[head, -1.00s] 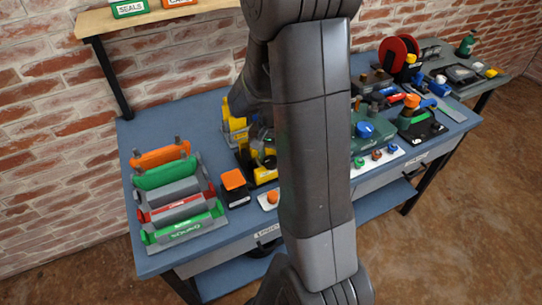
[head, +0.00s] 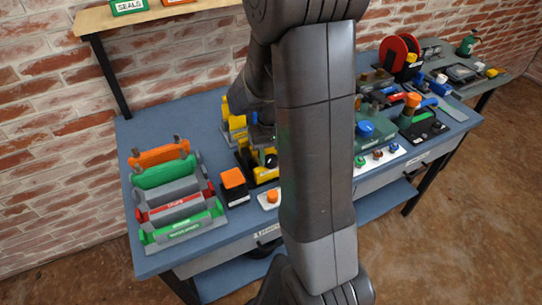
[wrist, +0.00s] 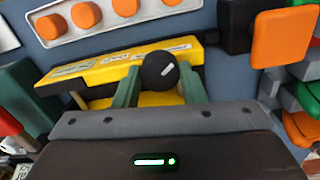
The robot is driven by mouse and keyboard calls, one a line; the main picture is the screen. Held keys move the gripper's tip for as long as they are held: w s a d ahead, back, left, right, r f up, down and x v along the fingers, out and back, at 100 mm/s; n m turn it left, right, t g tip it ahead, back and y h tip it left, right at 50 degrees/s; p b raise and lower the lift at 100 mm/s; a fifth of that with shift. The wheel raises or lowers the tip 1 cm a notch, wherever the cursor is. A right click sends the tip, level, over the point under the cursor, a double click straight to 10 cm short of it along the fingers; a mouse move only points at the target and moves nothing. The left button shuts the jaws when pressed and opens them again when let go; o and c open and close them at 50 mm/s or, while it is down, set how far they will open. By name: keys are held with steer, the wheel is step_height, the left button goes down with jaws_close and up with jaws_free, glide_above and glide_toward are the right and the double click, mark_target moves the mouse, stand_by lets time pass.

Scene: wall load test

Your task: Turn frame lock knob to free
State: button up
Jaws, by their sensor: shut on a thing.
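The frame lock knob (wrist: 160,70) is a round black knob with a white line, which slants up to the right in the wrist view. It sits at the front of a yellow frame (wrist: 105,68) with printed labels. My gripper (wrist: 160,78) has its two green fingers on either side of the knob and is shut on it. In the head view the yellow frame (head: 243,160) stands on the blue bench, partly covered by my arm.
A black box with an orange top (head: 233,182) stands close left of the yellow frame. A white plate with orange buttons (wrist: 110,12) lies nearby. A rack of coloured holders (head: 172,195) fills the bench's left end. Tools and fixtures crowd the right side.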

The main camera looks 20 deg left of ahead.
mark_target(271, 158)
steer(key=n, duration=0.5)
steer(key=shift+n+b, duration=0.3)
steer(key=n, duration=0.4)
steer(key=shift+n, duration=0.6)
steer(key=o, duration=1)
step_height(271, 158, up, 14)
steer(key=shift+f, duration=0.1)
step_height(271, 158, down, 14)
steer(key=shift+r, duration=0.1)
stand_by(0.5)
